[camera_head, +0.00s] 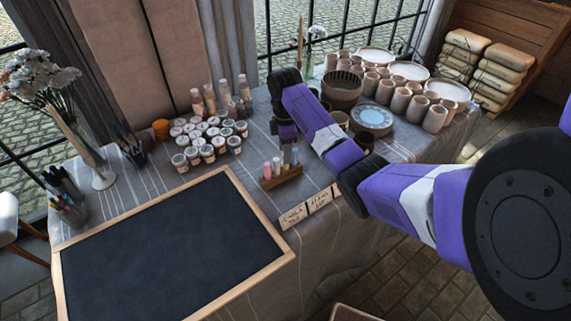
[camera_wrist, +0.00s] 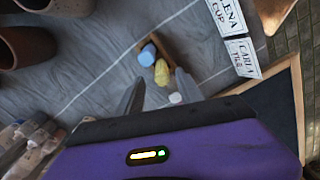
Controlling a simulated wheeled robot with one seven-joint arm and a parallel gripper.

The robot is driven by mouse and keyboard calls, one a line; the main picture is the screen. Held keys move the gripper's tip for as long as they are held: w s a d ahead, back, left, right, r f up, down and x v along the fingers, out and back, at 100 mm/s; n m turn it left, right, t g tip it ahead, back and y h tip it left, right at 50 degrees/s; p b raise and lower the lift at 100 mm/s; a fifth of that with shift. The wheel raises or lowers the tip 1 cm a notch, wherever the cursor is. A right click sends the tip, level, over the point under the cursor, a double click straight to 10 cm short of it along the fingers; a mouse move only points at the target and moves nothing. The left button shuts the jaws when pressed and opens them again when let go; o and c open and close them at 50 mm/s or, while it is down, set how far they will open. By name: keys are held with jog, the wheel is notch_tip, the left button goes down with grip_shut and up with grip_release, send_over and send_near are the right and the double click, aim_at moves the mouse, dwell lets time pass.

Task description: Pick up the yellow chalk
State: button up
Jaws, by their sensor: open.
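The yellow chalk (camera_wrist: 162,72) shows in the wrist view, standing between a blue chalk (camera_wrist: 148,53) and a whitish chalk (camera_wrist: 175,98). My gripper (camera_wrist: 160,78) is open, with one finger on each side of the yellow chalk in that picture. I cannot tell whether the fingers touch it. In the head view, the chalks stand upright in a small wooden holder (camera_head: 282,177) on the cloth-covered table. Pink chalks (camera_head: 271,167) stand at its left end. My gripper (camera_head: 286,150) is right over the holder and partly hides the yellow chalk there.
A framed blackboard (camera_head: 170,250) lies in front left of the holder. Paint jars (camera_head: 208,152) are behind left. Cups (camera_head: 400,99), a dark bowl (camera_head: 342,90) and a blue plate (camera_head: 371,118) are behind right.

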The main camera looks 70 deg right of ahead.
jog(key=f, duration=0.4)
jog(key=shift+s+a+f+p, duration=0.1)
jog(key=shift+s+f+p, duration=0.1)
jog(key=shift+f+p, duration=0.15)
grip_shut()
